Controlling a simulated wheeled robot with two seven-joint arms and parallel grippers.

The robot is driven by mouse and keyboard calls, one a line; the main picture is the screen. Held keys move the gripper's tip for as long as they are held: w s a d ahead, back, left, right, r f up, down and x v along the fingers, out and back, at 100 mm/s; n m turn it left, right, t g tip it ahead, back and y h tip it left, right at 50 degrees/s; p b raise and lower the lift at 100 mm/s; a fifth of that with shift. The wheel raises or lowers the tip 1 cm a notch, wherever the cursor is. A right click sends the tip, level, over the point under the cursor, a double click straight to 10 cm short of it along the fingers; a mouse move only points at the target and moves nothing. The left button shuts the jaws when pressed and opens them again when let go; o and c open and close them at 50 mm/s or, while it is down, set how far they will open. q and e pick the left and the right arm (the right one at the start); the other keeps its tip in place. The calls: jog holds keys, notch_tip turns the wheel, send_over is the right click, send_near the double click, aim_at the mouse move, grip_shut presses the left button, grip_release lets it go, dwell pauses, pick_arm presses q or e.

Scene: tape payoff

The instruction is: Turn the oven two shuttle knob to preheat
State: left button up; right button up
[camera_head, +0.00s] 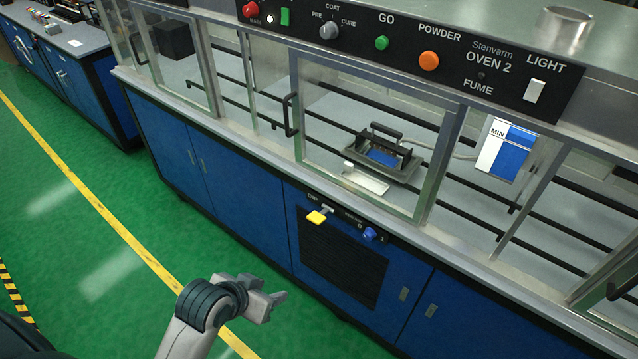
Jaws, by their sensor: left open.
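The oven two shuttle knob (329,29) is a grey round knob on the black control panel (395,52) at the top of the picture. PRE stands to its left, COAT above it and CURE to its right. Which mark it points at is too small to tell surely. My left gripper (272,302) is open and empty at the lower middle, over the green floor in front of the blue cabinets. It is well below and apart from the panel. My right gripper is out of view.
The panel also carries a red knob (252,9), green button (382,43), orange button (429,61) and white light switch (534,91). Below are glass doors with a black handle (289,115). The floor at left is clear.

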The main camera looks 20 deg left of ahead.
aim_at(325, 34)
pick_arm(q)
jog(key=w+a+r+t+h, duration=0.1)
jog(key=w+r+t, duration=0.2)
jog(key=w+r, duration=0.6)
jog(key=w+a+r+t+h, duration=0.1)
jog(key=w+a+r+t, duration=0.15)
jog(key=w+r, duration=0.75)
notch_tip(325, 34, up, 24)
jog(key=a+m+t+h, duration=0.1)
jog(key=m+t+h, duration=0.1)
jog(key=t, duration=0.2)
jog(key=shift+a+r+h, duration=0.25)
jog(key=shift+h, duration=0.15)
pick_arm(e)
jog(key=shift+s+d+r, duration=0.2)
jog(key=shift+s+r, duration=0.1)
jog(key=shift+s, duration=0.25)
pick_arm(q)
jog(key=shift+w+t+p, duration=0.2)
jog(key=shift+t+p, duration=0.05)
jog(key=shift+p, duration=0.05)
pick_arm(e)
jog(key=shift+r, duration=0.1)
